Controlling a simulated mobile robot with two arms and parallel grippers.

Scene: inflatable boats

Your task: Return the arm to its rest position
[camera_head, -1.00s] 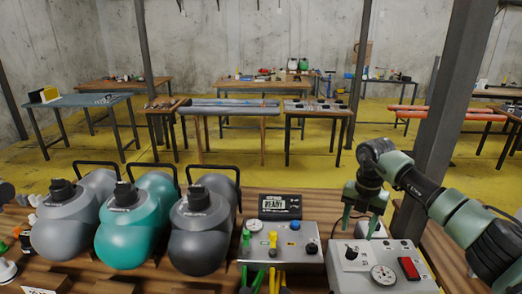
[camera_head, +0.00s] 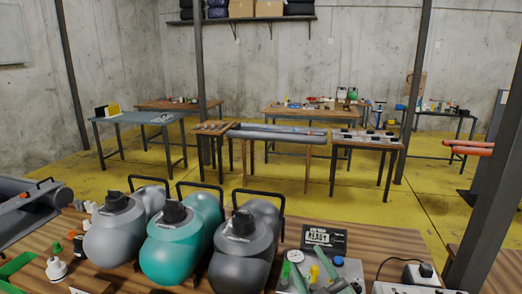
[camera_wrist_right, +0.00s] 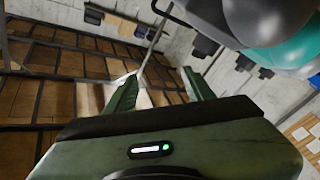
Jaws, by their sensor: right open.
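My right gripper (camera_head: 318,275) shows only in part at the bottom edge of the head view, as green fingers in front of the grey control box (camera_head: 350,268). The rest of my right arm is out of that view. In the right wrist view, the two green fingers of this gripper (camera_wrist_right: 160,88) stand apart with nothing held between them. Teal (camera_wrist_right: 295,52) and grey rounded shapes show at the top right of that view. My left gripper is not in view.
Grey, teal (camera_head: 182,245) and dark grey (camera_head: 246,245) twin-bodied pumps stand on the wooden bench, left of the control box. A display reading READY (camera_head: 324,238) stands behind the box. A dark post (camera_head: 495,215) rises at the right. Yellow floor and several tables lie beyond.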

